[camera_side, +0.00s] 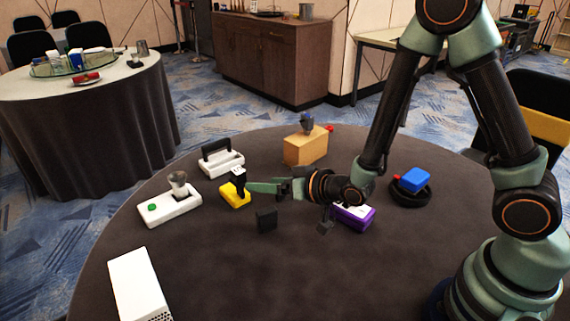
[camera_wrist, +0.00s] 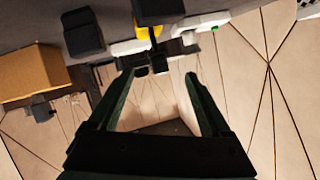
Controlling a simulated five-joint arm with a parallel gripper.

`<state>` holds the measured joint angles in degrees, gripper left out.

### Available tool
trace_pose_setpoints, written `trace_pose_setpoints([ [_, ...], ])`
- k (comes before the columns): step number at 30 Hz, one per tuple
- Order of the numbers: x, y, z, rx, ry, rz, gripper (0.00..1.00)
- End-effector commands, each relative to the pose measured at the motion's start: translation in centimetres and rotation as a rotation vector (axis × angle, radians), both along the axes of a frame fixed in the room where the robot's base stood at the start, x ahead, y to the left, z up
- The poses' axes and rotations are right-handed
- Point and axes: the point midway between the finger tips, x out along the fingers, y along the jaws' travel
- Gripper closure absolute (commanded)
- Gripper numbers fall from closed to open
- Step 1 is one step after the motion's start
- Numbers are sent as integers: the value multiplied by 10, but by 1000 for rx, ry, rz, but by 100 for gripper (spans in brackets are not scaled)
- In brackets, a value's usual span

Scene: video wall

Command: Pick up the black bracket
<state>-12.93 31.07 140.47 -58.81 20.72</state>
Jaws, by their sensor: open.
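Several black pieces are in view, and I cannot tell for sure which is the bracket. A black handle-shaped piece (camera_side: 216,147) stands on a white base (camera_side: 222,165). An upright black piece (camera_side: 239,178) is on a yellow block (camera_side: 234,196). A plain black block (camera_side: 266,219) stands on the dark table. My gripper (camera_side: 264,187) is open and empty, level above the table, pointing left just right of the yellow block. In the wrist view my gripper (camera_wrist: 158,76) has its fingers apart, with the yellow block (camera_wrist: 148,32) and dark pieces beyond the tips.
A wooden box (camera_side: 305,146) carries a dark blue item. A purple box (camera_side: 354,216) sits under my wrist. A blue block (camera_side: 412,178) rests on a black dish (camera_side: 410,196). A white base with a green button (camera_side: 152,207) holds a metal cup. The near table middle is clear.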

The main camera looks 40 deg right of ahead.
Motion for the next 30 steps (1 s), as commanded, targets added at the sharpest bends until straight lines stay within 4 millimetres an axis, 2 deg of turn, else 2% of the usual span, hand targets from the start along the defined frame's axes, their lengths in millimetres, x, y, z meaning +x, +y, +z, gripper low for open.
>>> trace_pose_setpoints([
  [9,44,9,-18,-1,0,-2,18],
  [17,57,11,-24,-2,0,-3,18],
  [24,85,13,-35,-5,0,-10,18],
  [30,100,17,-41,-5,1,-9,18],
])
